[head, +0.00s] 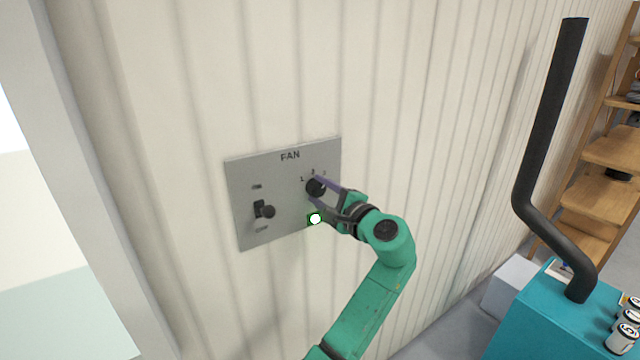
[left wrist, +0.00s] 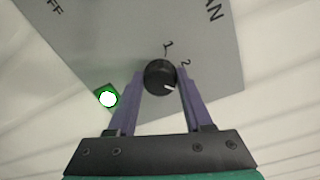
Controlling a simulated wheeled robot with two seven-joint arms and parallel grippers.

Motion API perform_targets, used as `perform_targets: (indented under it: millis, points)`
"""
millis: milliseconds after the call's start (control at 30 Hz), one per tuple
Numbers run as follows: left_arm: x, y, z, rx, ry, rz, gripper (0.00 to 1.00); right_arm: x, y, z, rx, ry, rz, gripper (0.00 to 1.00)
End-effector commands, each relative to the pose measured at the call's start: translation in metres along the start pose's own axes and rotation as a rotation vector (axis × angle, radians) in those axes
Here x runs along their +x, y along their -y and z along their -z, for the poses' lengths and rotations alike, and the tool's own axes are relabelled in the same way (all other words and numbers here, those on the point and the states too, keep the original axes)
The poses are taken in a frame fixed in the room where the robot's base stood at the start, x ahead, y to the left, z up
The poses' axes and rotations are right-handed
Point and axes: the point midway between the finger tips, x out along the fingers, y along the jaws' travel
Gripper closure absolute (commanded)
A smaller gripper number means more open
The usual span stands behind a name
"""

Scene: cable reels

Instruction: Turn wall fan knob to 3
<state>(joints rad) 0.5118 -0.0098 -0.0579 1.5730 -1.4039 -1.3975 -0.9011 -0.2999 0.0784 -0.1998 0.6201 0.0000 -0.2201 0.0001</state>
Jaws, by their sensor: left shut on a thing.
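The grey fan panel (head: 285,222), marked FAN, is fixed to the ribbed wall. Its round black knob (head: 316,188) is at the panel's right side, under small numerals. My left gripper (head: 318,193) is shut on the knob, one finger on each side. In the left wrist view the knob (left wrist: 158,76) is between the fingertips. Its white mark points right and slightly down, past the numerals 1 and 2, towards the right finger. The numeral 3 does not show in the left wrist view; the finger covers that area. My right gripper is not in view.
A black toggle switch (head: 264,209) is on the panel's left part. A lit white lamp with a green rim (head: 315,218) is just below the knob. A teal cabinet (head: 545,325) with a bent black pipe (head: 540,140) and wooden shelves (head: 605,150) stand at the right.

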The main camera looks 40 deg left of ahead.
Motion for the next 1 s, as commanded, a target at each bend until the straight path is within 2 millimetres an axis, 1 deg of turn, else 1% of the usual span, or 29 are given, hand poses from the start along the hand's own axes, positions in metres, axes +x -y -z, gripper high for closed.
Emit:
perform_targets:
  millis: [33,200,667,700,733,767,1000]
  points:
    - [-0.0003,0.0014,-0.0002,0.018,-0.001,-0.002,1.0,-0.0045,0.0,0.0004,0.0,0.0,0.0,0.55]
    - [-0.0002,-0.0002,0.0004,0.058,0.001,-0.003,1.0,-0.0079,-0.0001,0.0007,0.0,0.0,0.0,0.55]
    - [-0.0001,-0.0019,0.0011,0.073,0.002,-0.004,1.0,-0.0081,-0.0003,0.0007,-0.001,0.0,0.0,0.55]
    - [-0.0001,-0.0019,0.0011,0.073,0.001,-0.004,0.38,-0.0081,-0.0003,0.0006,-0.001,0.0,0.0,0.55]
    - [-0.0001,-0.0019,0.0011,0.073,0.001,-0.004,0.27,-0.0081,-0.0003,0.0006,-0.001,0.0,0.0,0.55]
    - [-0.0001,-0.0018,0.001,0.072,0.001,-0.004,0.2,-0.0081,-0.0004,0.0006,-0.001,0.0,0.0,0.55]
    - [0.0,-0.0008,0.0005,0.07,0.002,-0.003,0.2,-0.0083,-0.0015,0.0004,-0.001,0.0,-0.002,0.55]
